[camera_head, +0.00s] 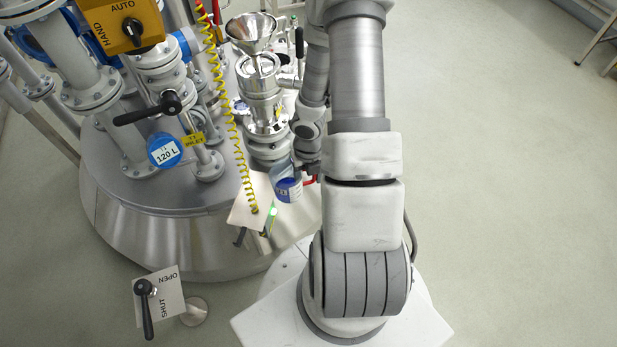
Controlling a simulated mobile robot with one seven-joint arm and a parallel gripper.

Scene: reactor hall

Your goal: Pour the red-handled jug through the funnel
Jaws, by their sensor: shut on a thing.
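The funnel (251,30) is a steel cone, upright, with its stem over a steel fitting (262,95) on top of the vessel. The red-handled jug (287,185) is clear with a pale label and something blue inside. It is below the funnel in the picture, beside the base of the steel fitting. My gripper (310,178) is shut on the jug's red handle, at the jug's right side. The fingers are small here and partly hidden by my arm. The jug looks about upright, and its mouth is hard to make out.
A yellow coiled cable (231,120) hangs left of the funnel fitting. Valves, pipes and a yellow HAND/AUTO box (122,24) crowd the vessel top (130,195). An OPEN/SHUT lever plate (160,297) stands at lower left. The floor (500,190) to the right is clear.

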